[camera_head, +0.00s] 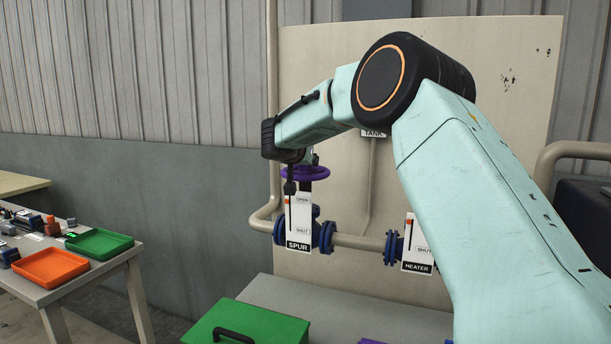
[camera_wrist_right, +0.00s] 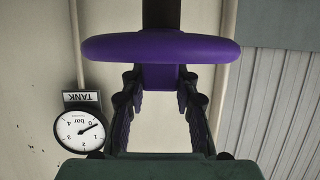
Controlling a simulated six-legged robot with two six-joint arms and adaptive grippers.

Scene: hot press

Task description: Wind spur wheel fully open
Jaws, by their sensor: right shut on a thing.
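The purple spur wheel (camera_head: 305,172) sits on top of the blue spur valve (camera_head: 326,236), partly hidden behind my right wrist. In the right wrist view its rim (camera_wrist_right: 160,47) runs across the top, with a purple block (camera_wrist_right: 160,77) below it. My right gripper (camera_wrist_right: 161,80) is shut on the wheel, with its dark fingers at both sides of this block. The gripper is mostly hidden in the head view. The SPUR plate (camera_head: 298,222) is marked OPEN above and SHUT below; a small orange mark shows near OPEN. My left gripper is out of view.
A HEATER plate (camera_head: 417,243) and valve stand to the right on the same pipe. A TANK gauge (camera_wrist_right: 80,130) appears upside down in the wrist view. A green box (camera_head: 250,322) lies below; a table with orange (camera_head: 50,267) and green trays (camera_head: 99,244) is left.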

